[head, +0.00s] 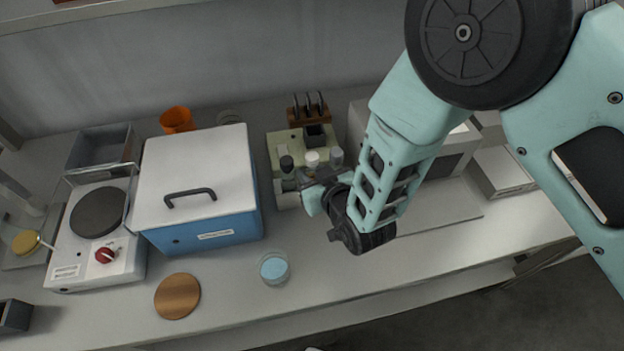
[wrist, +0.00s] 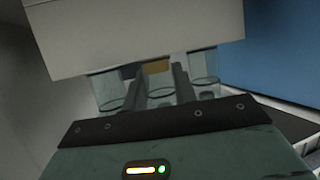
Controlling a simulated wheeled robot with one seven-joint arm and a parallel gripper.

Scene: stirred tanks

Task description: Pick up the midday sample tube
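A pale green rack (head: 284,141) on the bench holds sample tubes with a black cap (head: 286,163), a white cap (head: 312,159) and a grey cap (head: 336,156). I cannot read which tube is the midday one. My gripper (head: 304,180) is at the front of the rack, partly hidden by my arm. In the wrist view, its two dark fingers (wrist: 159,80) stand either side of the middle clear tube (wrist: 160,92). Other clear tubes are to the left (wrist: 108,92) and right (wrist: 204,68). I cannot tell whether the fingers touch the middle tube.
A blue box with a white lid (head: 195,175) stands left of the rack. A hotplate (head: 98,212) is further left. A glass dish (head: 274,268) and a round wooden disc (head: 177,296) lie in front. A grey appliance (head: 452,150) stands right, behind my arm.

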